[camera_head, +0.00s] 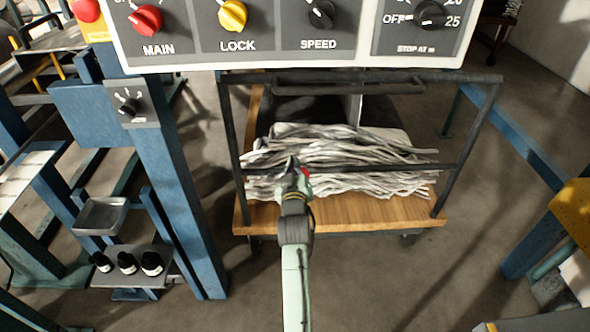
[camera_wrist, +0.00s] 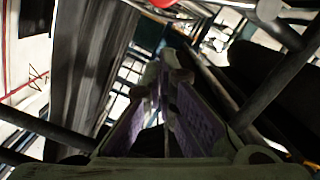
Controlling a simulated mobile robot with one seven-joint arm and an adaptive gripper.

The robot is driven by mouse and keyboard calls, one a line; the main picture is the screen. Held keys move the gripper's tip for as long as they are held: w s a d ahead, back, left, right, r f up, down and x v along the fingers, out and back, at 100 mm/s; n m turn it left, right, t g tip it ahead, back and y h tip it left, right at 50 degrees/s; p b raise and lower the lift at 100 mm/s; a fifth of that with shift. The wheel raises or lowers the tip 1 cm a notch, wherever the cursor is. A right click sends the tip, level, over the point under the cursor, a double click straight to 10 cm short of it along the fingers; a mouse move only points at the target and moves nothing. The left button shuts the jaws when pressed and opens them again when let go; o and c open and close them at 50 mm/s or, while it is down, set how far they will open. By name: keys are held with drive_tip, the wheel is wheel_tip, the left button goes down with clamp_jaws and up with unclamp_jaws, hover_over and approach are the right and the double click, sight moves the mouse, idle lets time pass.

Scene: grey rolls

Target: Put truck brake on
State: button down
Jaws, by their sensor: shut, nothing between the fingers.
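The truck (camera_head: 340,215) is a low cart with a wooden deck and a dark tube frame, in the middle of the head view. Its deck carries a heap of long grey strips. My gripper (camera_head: 292,165) is in front of the heap, near the frame's lower crossbar, and overlaps the strips in the picture. A small red spot shows right beside it; I cannot tell whether this is a brake part. No brake is clearly recognisable. In the wrist view my gripper (camera_wrist: 166,70) has its fingers together and empty, with dark bars on both sides.
A control panel (camera_head: 290,50) with red, yellow and black knobs spans the top. A blue post (camera_head: 180,190) with a small switch box (camera_head: 128,105) stands left, beside a shelf (camera_head: 130,265) with black-capped bottles. Blue beams and yellow parts stand right. Floor is bare around the truck's front.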

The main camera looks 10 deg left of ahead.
drive_tip(key=b+v, duration=0.3)
drive_tip(key=v, duration=0.7)
drive_tip(key=shift+s+a+r, duration=0.2)
drive_tip(key=shift+r, duration=0.05)
